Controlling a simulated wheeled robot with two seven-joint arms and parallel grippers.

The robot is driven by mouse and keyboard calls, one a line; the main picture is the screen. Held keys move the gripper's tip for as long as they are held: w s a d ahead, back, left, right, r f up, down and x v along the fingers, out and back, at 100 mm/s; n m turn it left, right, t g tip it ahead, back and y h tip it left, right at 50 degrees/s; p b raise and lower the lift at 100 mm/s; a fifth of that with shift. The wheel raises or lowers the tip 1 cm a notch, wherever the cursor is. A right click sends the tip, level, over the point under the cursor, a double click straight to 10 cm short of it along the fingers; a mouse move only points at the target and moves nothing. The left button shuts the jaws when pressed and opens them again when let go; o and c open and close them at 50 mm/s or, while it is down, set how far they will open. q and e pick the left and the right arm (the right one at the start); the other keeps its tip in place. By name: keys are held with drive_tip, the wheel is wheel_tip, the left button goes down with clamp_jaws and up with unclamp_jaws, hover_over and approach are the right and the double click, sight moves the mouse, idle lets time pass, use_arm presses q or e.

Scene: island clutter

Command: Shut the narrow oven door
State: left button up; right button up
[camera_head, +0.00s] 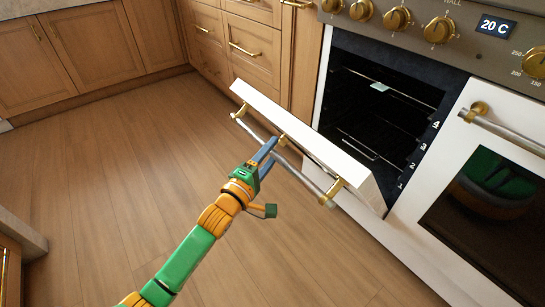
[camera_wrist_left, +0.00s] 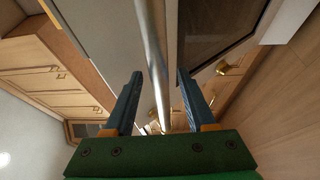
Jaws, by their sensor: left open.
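The narrow oven door (camera_head: 300,127) is white and stands open, jutting out from the front of the narrow oven (camera_head: 375,110), whose dark inside shows. A silver bar handle (camera_head: 298,174) on gold mounts runs along the door's outer side. My left gripper (camera_head: 271,150) is open at the middle of this handle. In the left wrist view the bar (camera_wrist_left: 154,55) passes between the two spread fingers (camera_wrist_left: 158,76), with gaps on both sides. The door's outer face is mostly hidden in the head view. My right gripper is not in view.
To the right is a wider oven with a white door and silver handle (camera_head: 505,132). Gold knobs (camera_head: 397,18) line the panel above. Wooden drawers (camera_head: 250,45) stand at the back left of the door. The wooden floor (camera_head: 120,150) is clear.

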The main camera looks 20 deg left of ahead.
use_arm(q)
drive_tip(key=shift+w+d, duration=0.1)
drive_tip(key=shift+w, duration=0.3)
clamp_jaws()
idle(1.2)
